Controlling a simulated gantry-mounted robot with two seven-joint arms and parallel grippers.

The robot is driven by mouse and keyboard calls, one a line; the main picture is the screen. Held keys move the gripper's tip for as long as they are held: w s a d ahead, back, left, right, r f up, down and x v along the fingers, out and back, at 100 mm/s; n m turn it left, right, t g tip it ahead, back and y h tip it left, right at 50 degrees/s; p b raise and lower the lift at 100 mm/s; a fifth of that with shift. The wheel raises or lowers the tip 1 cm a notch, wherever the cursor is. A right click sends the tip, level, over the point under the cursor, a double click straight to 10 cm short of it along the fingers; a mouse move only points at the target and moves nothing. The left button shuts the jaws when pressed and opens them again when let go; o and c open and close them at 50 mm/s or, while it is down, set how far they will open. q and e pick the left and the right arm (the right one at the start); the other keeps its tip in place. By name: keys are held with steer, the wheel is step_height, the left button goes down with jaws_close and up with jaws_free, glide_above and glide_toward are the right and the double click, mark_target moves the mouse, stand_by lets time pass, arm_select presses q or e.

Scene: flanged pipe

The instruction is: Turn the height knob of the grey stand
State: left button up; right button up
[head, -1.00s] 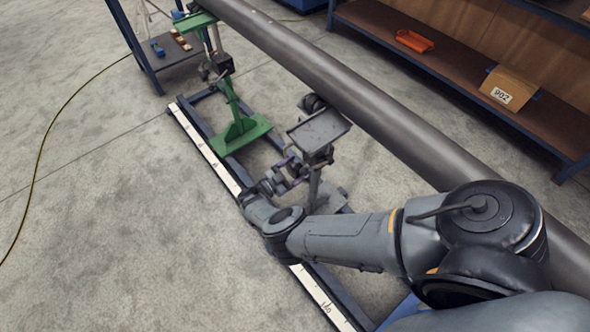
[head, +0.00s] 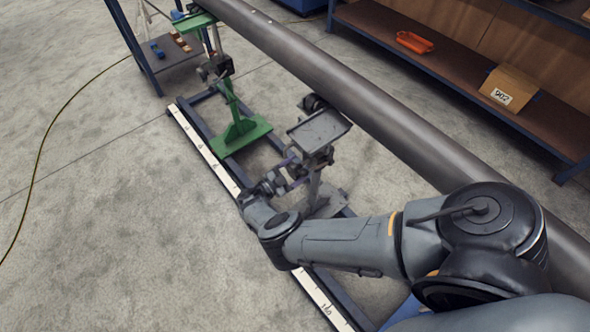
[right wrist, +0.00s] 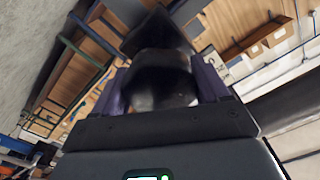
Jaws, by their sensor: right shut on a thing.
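The grey stand (head: 320,130) is right of centre in the head view, beside the long pipe, with a flat plate at its top and a post below. My right gripper (head: 297,163) reaches its post from the lower left, just under the plate. In the right wrist view, a dark rounded knob (right wrist: 160,82) sits between the fingers, and my right gripper (right wrist: 160,95) is shut on it. The knob is blurred there and mostly hidden by the gripper in the head view. My left gripper does not show.
The long grey pipe (head: 370,100) runs diagonally behind the stand. A green stand (head: 240,130) stands farther back on the rail with a white scale (head: 205,150). The left floor is mostly clear, with a cable.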

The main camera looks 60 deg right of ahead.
steer(key=o, duration=1)
steer(key=shift+a, duration=0.1)
steer(key=shift+b+v, duration=1)
steer(key=shift+v, duration=4.4)
